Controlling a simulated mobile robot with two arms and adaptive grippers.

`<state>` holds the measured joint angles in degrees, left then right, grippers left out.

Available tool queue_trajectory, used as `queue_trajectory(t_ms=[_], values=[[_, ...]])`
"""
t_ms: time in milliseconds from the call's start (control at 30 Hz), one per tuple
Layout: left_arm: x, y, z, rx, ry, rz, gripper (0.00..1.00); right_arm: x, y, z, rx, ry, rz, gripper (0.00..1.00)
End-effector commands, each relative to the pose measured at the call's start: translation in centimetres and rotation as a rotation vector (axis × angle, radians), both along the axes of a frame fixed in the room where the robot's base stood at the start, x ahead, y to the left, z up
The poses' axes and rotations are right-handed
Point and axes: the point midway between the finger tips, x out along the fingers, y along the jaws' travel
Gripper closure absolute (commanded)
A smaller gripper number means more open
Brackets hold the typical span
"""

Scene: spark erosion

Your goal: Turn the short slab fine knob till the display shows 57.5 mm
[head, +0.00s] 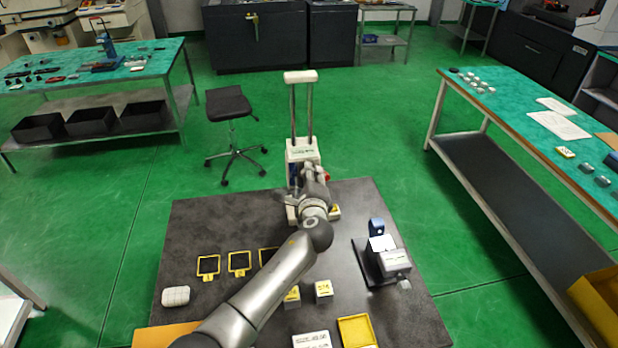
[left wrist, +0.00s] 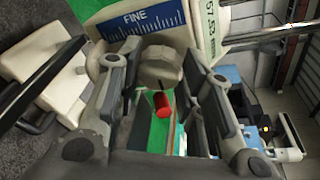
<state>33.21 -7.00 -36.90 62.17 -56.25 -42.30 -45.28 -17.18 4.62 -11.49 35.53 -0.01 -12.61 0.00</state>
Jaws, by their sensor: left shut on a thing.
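The fine knob (left wrist: 160,66) is a grey-beige knob with a dark pointer mark, under a blue FINE scale (left wrist: 136,20) in the left wrist view. My left gripper (left wrist: 157,62) has its two fingers on either side of the knob and is shut on it. In the head view my left gripper (head: 308,183) is at the front of the white height gauge (head: 303,150), and my arm hides the knob. My right gripper is not in view.
A red cylindrical part (left wrist: 162,104) shows just below the knob. On the dark table (head: 205,225) are yellow-framed plates (head: 239,262), yellow-labelled blocks (head: 323,289), a yellow tray (head: 357,331) and a small device (head: 390,260) at the right.

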Motion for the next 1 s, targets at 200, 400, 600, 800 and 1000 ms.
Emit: queue_trajectory(t_ms=[200,400,600,800,1000], values=[[0.0,0.0,0.0,-0.002,0.000,0.000,0.55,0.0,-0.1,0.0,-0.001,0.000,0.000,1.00],[0.0,0.0,0.0,-0.002,0.000,0.000,0.55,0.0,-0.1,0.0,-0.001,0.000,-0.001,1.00],[-0.4,-0.1,0.0,-0.002,0.000,0.000,0.55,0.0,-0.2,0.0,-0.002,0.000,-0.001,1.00],[-2.6,-0.2,0.4,-0.004,0.000,0.000,0.55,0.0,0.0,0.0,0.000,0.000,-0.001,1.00],[-5.9,-0.5,1.0,-0.004,0.001,-0.001,0.55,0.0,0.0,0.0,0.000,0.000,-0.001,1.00]])
